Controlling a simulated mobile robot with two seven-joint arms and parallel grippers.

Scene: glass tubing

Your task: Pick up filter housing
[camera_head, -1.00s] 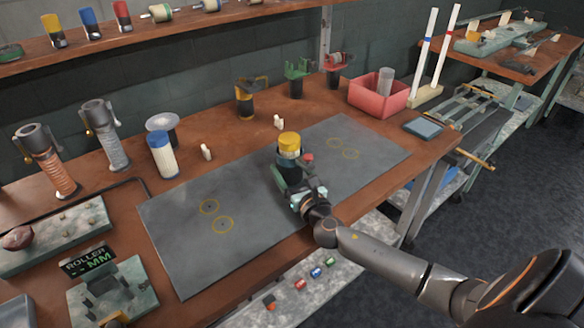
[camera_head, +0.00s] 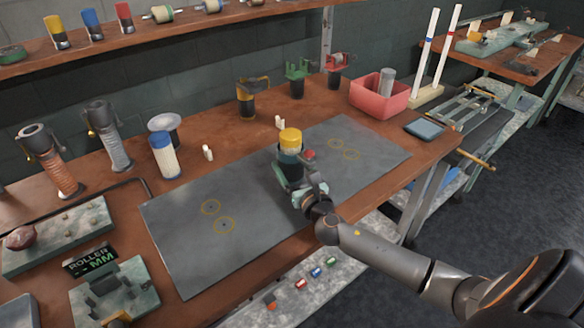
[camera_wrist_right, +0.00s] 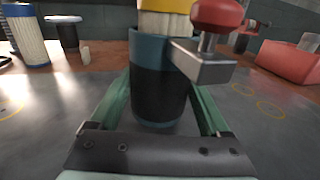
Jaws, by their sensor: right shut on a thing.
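The filter housing (camera_head: 289,157) is a dark cup with teal bands. It stands upright over the grey mat (camera_head: 180,240), right of the mat's middle. A cartridge with a yellow cap (camera_head: 290,137) sits in its top. A red knob (camera_head: 309,155) on a metal block is at its right side. My right gripper (camera_head: 291,178) is shut on the housing. In the right wrist view the green fingers flank the dark housing body (camera_wrist_right: 160,90), with the yellow and white cartridge above. I cannot tell whether its base touches the mat. My left gripper is not in view.
A blue-capped white cartridge (camera_head: 164,156) and a flanged part (camera_head: 165,127) stand behind the mat. Clamp stands with yellow (camera_head: 250,95), green (camera_head: 297,75) and red (camera_head: 336,68) heads are at the back. A red bin (camera_head: 378,97) is back right. The mat's left part is clear.

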